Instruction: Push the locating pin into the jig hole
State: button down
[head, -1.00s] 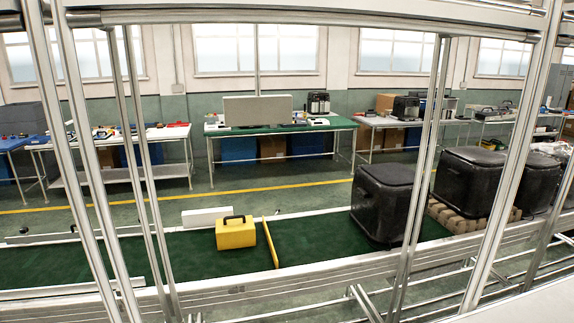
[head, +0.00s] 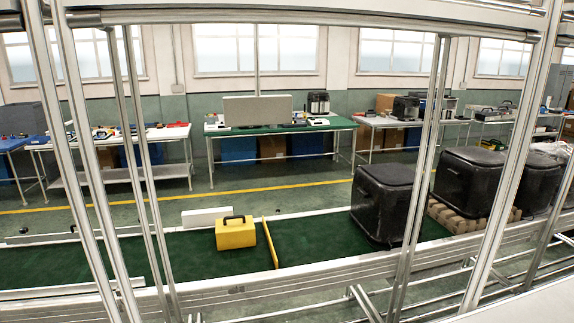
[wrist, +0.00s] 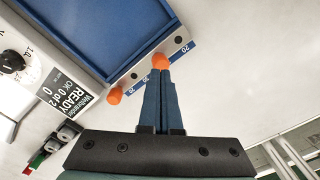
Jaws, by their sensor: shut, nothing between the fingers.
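In the wrist view, two orange round-headed pins show at a light metal jig strip (wrist: 150,68) with dark round holes or screws. One orange pin (wrist: 160,61) is right at the tips of my gripper (wrist: 161,73); I cannot tell if they touch. The other orange pin (wrist: 115,96) is to the left, apart from the fingers. My gripper's dark blue fingers are closed together with nothing held. The pin shanks and the hole under the nearer head are hidden. The head view shows neither jig nor gripper.
A blue tray (wrist: 62,12) lies beside the strip. A panel with a black dial (wrist: 12,62) and a display reading READY (wrist: 62,98) stands left. A pale clear surface fills the right. In the head view, a green conveyor (head: 190,258) bears a yellow case (head: 235,235).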

jog(key=shift+f+b, duration=0.75)
jog(key=shift+f, duration=0.55)
jog(key=shift+r, duration=0.1)
notch_tip(320, 180, up, 6)
jog(key=p, duration=0.7)
